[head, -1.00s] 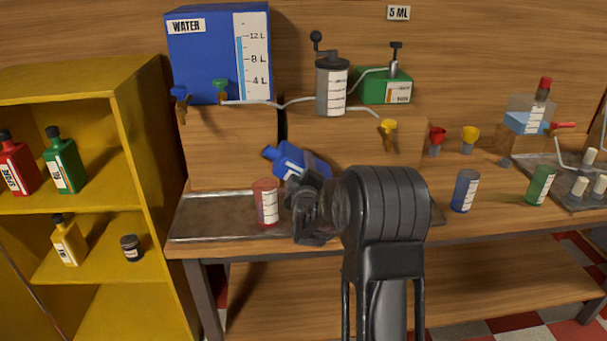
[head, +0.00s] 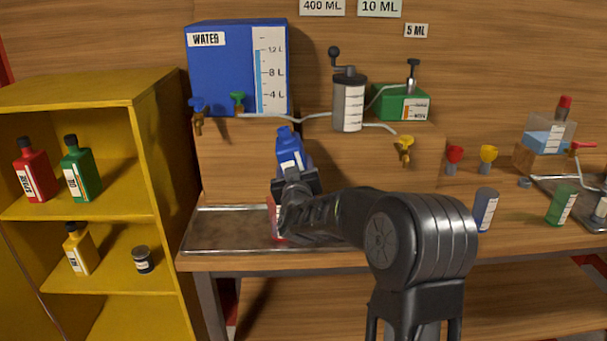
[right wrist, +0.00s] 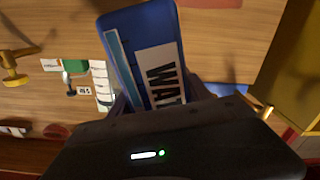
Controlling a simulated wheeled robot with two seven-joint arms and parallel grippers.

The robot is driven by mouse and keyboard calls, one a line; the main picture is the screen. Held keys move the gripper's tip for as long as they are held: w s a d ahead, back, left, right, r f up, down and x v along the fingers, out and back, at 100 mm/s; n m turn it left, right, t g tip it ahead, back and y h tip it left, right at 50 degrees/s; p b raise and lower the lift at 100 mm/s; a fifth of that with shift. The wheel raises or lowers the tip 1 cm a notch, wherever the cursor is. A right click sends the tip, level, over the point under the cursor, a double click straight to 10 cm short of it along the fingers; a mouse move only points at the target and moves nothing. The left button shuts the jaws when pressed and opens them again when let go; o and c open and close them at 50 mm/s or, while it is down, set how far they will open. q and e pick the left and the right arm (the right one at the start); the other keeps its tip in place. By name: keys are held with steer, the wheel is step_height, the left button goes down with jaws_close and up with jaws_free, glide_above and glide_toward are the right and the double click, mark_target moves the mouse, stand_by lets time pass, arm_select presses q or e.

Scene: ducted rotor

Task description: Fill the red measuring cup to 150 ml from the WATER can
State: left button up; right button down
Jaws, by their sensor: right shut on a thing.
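The blue WATER can (head: 289,150) is held nearly upright in my right gripper (head: 296,187), which is shut on it above the metal tray. The can also fills the middle of the right wrist view (right wrist: 145,50), where part of its white label shows. The red measuring cup (head: 273,217) stands on the tray, mostly hidden behind my right gripper and forearm. Its level cannot be read. My left gripper is not in view.
The metal tray (head: 220,230) is bare to the left of the cup. The large blue WATER tank (head: 225,80) with taps stands on a wooden block behind. A yellow shelf (head: 160,190) with bottles is at left. A blue cup (head: 485,209) and a green cup (head: 561,205) stand at right.

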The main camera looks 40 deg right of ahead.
mark_target(284, 146)
steer(key=w+a+r+m, duration=0.1)
steer(key=a+r+m, duration=0.1)
steer(key=m, duration=0.1)
steer(key=shift+w+r, duration=0.3)
steer(key=shift+w, duration=0.05)
steer(key=shift+r, duration=0.1)
step_height(284, 146, up, 3)
steer(key=p, duration=0.2)
steer(key=shift+p, duration=0.3)
stand_by(0.3)
